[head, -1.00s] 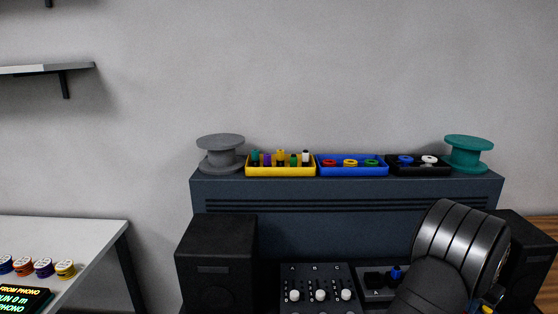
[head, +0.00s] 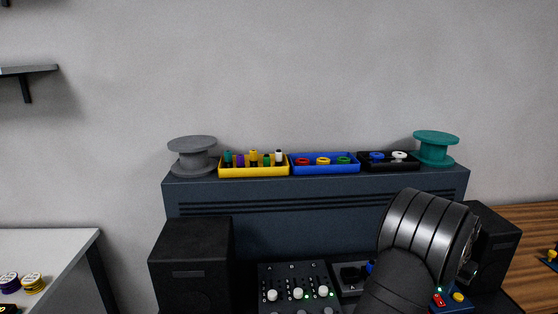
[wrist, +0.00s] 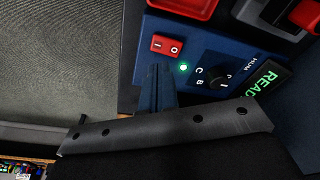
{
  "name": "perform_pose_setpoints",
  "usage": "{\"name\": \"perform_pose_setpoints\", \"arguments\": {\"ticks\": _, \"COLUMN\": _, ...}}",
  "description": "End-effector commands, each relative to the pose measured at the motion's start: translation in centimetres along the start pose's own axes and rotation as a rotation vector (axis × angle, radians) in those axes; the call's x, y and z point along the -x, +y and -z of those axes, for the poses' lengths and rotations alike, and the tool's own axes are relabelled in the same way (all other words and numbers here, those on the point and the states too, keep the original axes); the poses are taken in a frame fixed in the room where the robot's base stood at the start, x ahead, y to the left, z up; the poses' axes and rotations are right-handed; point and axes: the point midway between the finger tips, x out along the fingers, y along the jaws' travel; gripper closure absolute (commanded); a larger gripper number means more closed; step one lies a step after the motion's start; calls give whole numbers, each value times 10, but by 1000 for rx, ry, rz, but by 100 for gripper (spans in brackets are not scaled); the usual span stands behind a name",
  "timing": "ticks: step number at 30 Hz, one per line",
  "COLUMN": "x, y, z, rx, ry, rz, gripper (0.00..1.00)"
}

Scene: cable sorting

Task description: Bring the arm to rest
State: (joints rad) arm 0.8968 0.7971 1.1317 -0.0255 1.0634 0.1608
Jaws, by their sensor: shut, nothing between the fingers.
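My gripper (wrist: 157,80) shows in the wrist view as dark fingers closed together, with nothing between them. It is in front of a blue panel (wrist: 215,115) that has a red rocker switch (wrist: 167,45), a lit green light (wrist: 183,67), a black knob (wrist: 222,80) and a display reading "READ", cut off at the edge. Whether the fingers touch the panel is not clear. In the head view my arm (head: 425,230) is at the lower right, and my gripper is out of sight there.
A dark cabinet (head: 310,215) carries a grey spool (head: 193,157), yellow (head: 254,172), blue (head: 325,170) and black trays (head: 400,168), and a teal spool (head: 435,150). Black speakers (head: 190,270) flank a mixer (head: 293,275). A white table (head: 45,250) stands left; a wooden surface (head: 525,215) is right.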

Motion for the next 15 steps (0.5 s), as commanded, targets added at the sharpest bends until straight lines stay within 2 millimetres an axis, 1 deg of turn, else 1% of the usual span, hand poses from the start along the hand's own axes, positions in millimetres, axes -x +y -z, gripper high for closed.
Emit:
{"name": "perform_pose_setpoints", "arguments": {"ticks": 9, "x": 24, "y": 0, "z": 4, "rx": 0, "ry": 0, "rz": 0, "gripper": 100}}
{"name": "perform_pose_setpoints", "arguments": {"ticks": 15, "x": 27, "y": 0, "z": 4, "rx": 0, "ry": -1, "rz": 0, "gripper": 100}}
